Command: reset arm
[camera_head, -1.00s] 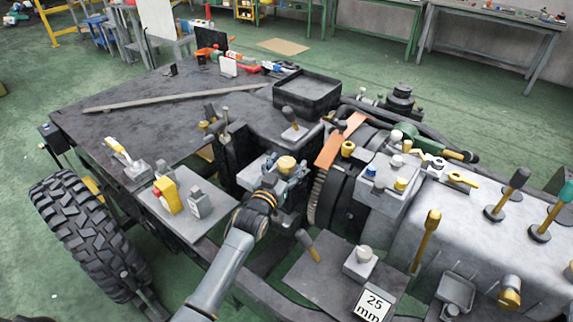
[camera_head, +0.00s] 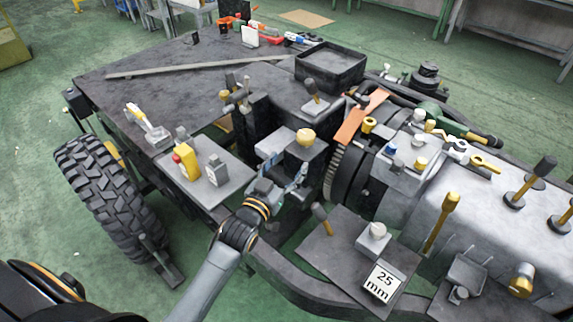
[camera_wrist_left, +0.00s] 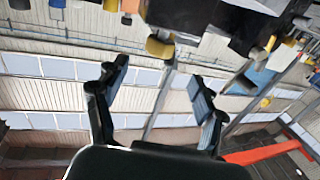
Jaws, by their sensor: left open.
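My left gripper (camera_head: 285,180) is open and empty in the middle of the head view, at the end of my grey arm. It is close in front of a dark block topped by a yellow knob (camera_head: 306,136); I cannot tell how far apart they are. In the left wrist view the two fingers of my left gripper (camera_wrist_left: 158,76) stand spread with nothing between them. A yellow knob (camera_wrist_left: 160,47) shows beyond them near the top. My right gripper is not in view.
A chassis with a dark deck (camera_head: 160,88), a tyre (camera_head: 108,195) and a plate with a yellow and red switch (camera_head: 187,162) surround the arm. Green floor is open at left.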

